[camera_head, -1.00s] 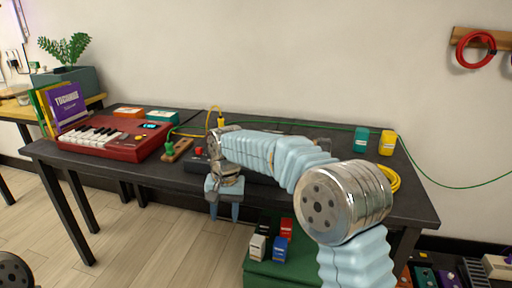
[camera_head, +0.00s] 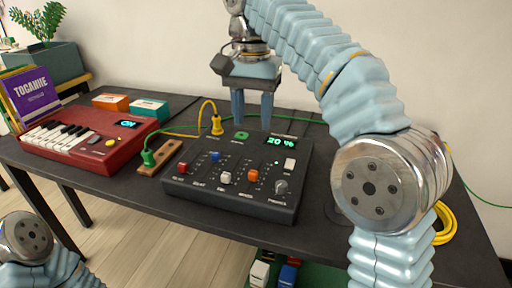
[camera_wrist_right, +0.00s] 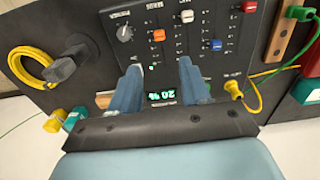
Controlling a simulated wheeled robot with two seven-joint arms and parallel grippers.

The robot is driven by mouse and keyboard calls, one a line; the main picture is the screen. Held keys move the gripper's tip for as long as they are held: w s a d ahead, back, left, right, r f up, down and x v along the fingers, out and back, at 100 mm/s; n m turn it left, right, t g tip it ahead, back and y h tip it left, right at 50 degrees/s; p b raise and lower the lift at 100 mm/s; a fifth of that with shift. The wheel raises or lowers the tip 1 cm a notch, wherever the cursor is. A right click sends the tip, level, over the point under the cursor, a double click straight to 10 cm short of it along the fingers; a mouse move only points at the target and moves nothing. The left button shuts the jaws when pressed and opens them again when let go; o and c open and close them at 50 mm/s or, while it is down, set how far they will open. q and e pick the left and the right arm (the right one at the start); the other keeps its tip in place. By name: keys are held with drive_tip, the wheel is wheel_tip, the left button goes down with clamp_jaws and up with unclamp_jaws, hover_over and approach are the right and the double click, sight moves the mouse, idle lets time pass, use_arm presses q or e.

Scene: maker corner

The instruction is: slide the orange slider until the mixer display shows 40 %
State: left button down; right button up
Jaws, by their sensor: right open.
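The dark mixer (camera_head: 225,202) lies on the table with red, blue, white and orange sliders. The orange slider (camera_head: 252,175) is at the right of the row, left of a grey knob; it also shows in the right wrist view (camera_wrist_right: 158,35). The mixer display (camera_head: 281,142) reads 20 % in green. My right gripper (camera_head: 252,118) is open and empty, above the mixer's back edge near the display. In the right wrist view its fingers (camera_wrist_right: 159,70) stand apart on either side of the display, apart from the orange slider. My left gripper is out of view.
A red keyboard (camera_head: 85,137) showing ON stands at the left. A yellow cable coil (camera_wrist_right: 28,68) lies at the other side. Front table edge is close.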

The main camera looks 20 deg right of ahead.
sight(253, 176)
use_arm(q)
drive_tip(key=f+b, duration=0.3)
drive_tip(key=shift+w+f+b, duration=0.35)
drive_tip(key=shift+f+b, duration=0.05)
use_arm(e)
drive_tip(key=f, duration=1.3)
drive_tip(key=shift+w+d+f, duration=0.15)
drive_tip(key=shift+w+f, duration=0.05)
drive_tip(key=shift+c, duration=0.3)
clamp_jaws()
